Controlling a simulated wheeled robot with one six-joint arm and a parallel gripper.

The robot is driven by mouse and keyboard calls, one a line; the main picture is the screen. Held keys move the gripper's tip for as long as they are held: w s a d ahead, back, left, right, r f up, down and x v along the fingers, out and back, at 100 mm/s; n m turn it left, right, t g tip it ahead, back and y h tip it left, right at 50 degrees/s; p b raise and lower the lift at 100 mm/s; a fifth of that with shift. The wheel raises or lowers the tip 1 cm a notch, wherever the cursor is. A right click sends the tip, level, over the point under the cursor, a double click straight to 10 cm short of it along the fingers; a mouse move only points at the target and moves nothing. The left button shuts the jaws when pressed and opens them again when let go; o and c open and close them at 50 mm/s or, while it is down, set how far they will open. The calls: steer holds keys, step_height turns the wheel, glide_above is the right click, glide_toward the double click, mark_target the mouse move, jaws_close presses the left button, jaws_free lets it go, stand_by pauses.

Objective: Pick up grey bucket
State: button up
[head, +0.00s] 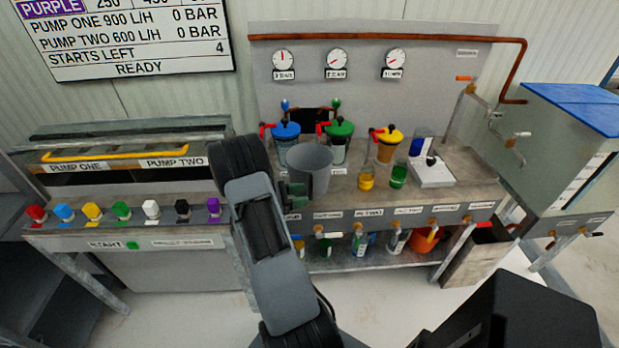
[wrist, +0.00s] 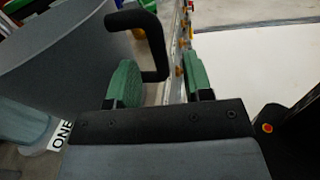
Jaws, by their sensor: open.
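The grey bucket (head: 310,172) stands upright at the front left of the pump bench. In the wrist view the bucket (wrist: 65,50) fills the left side, with a black handle (wrist: 154,35) on its side. My gripper (head: 294,192) is at the left side of the bucket. In the wrist view my gripper (wrist: 161,82) has its green finger pads apart, and the lower part of the handle appears between them. I cannot tell whether a pad touches the handle. My arm hides part of the bench front in the head view.
Blue (head: 286,134), green (head: 340,131) and yellow-lidded pots (head: 389,138) stand behind the bucket. A yellow cup (head: 366,180), a green cup (head: 398,177) and a white scale (head: 431,173) are to its right. A button console (head: 150,220) is at left.

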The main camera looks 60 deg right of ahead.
mark_target(316, 193)
steer(key=p+x, duration=0.1)
steer(key=x, duration=0.4)
steer(key=shift+s+d+f, duration=0.1)
steer(key=shift+s+f, duration=0.05)
jaws_close()
stand_by(0.4)
